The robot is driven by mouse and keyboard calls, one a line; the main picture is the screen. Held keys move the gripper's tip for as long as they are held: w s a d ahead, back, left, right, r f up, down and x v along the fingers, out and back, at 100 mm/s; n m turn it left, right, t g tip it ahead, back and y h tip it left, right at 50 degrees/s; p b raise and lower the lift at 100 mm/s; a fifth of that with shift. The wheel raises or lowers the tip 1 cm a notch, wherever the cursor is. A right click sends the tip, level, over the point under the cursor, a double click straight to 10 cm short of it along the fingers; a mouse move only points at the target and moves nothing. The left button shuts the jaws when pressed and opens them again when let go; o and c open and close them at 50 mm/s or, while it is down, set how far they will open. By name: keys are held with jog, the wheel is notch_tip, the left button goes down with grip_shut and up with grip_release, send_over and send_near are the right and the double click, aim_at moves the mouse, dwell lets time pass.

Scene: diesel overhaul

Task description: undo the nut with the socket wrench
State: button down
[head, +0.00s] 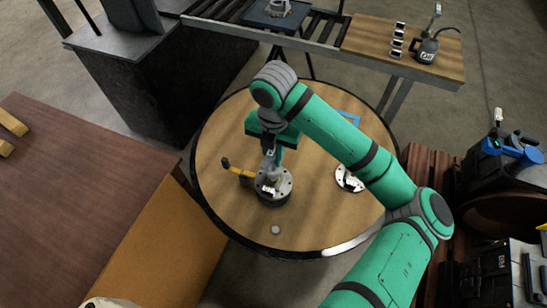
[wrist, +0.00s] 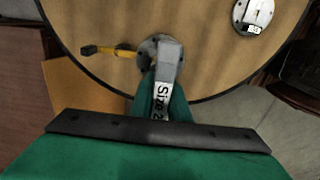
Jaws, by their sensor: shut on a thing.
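My gripper (head: 271,150) points down over the round wooden table. In the wrist view its green fingers (wrist: 160,100) are shut on a grey tool (wrist: 168,62), apparently the socket wrench, with a white label starting "Size 2". The tool's lower end reaches a round grey flanged part (head: 275,197) on the table. I cannot tell whether it is seated there. The nut is not visible; the tool and gripper may hide it. A yellow-handled tool (head: 237,171) with a dark end lies against the left of the flanged part, and also shows in the wrist view (wrist: 98,50).
A second flanged disc (head: 349,179) lies to the right on the round table (head: 225,120). A small grey round piece (head: 275,230) lies near its front edge. A brown bench (head: 80,190) stands left. A conveyor and side table with a black can (head: 427,50) stand behind.

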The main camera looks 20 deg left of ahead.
jog(key=shift+r, duration=0.45)
jog(key=shift+r, duration=0.1)
jog(key=shift+r, duration=2.9)
jog(key=s+d, duration=0.2)
jog(key=s, duration=0.4)
jog(key=shift+s, duration=0.4)
